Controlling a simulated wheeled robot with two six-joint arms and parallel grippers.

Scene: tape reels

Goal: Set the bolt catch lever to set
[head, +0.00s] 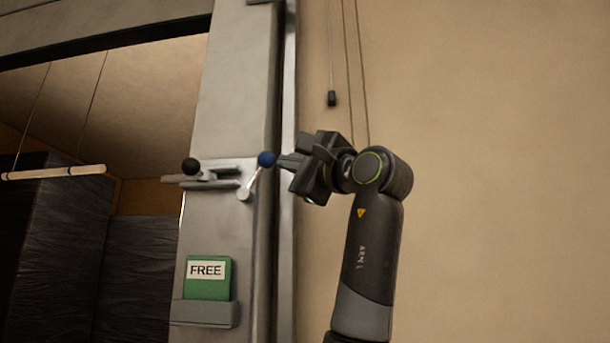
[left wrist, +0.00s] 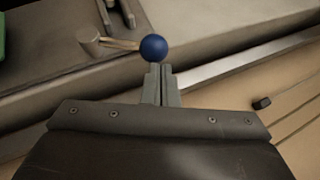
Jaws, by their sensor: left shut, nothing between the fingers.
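The catch lever is a short pale arm (head: 251,183) with a blue ball (head: 267,159) on its end, mounted on the metal door post. In the head view it tilts up and to the right. Left of it is a bolt with a black knob (head: 191,166). My left gripper (head: 284,161) is shut and empty, its fingertips right beside the blue ball on its right. In the left wrist view the blue ball (left wrist: 153,47) sits just beyond the shut fingertips (left wrist: 161,72); I cannot tell whether they touch. My right gripper is not in view.
A green card reading FREE (head: 208,277) sits in a metal holder (head: 205,313) below the bolt. A black weight (head: 331,98) hangs on a cord, with other cords near it. An opening with a hanging white bar (head: 54,172) is at left. The wall at right is bare.

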